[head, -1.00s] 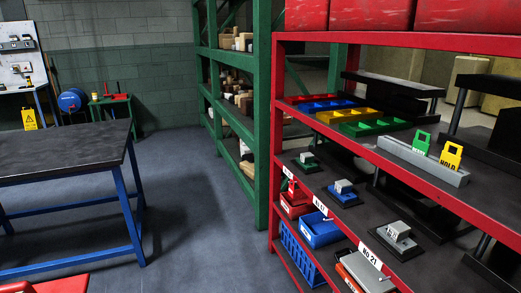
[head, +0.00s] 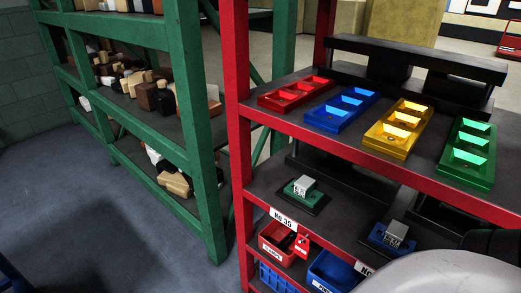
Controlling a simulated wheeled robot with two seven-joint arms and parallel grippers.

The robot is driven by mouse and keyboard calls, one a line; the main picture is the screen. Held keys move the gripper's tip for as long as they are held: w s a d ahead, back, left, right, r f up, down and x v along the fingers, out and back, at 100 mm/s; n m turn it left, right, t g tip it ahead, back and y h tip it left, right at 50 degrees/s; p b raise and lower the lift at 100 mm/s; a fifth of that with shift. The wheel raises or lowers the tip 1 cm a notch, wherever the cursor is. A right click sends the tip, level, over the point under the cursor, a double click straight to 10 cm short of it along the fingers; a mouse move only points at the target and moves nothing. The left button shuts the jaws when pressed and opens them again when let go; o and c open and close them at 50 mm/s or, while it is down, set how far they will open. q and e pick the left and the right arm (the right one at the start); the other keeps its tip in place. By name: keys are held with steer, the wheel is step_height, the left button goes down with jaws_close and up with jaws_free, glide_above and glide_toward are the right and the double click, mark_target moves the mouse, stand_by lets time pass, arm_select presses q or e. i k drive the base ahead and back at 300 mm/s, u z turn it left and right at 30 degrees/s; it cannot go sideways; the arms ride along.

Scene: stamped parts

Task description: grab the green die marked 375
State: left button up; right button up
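A die with a green base and a pale grey block on top (head: 303,185) sits on a dark plate on the middle shelf of the red rack. Its block has a small white marking that is too small to read surely. Neither of my grippers shows in the head view.
The red rack's top shelf (head: 345,140) holds red (head: 296,93), blue (head: 341,109), yellow (head: 398,128) and green (head: 467,153) trays. Below the dies are a red bin (head: 283,243) and a blue bin (head: 332,272). A green rack (head: 195,130) stands left; floor there is clear.

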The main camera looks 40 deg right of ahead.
mark_target(304, 191)
steer(key=i, duration=2)
steer(key=z, duration=1.65)
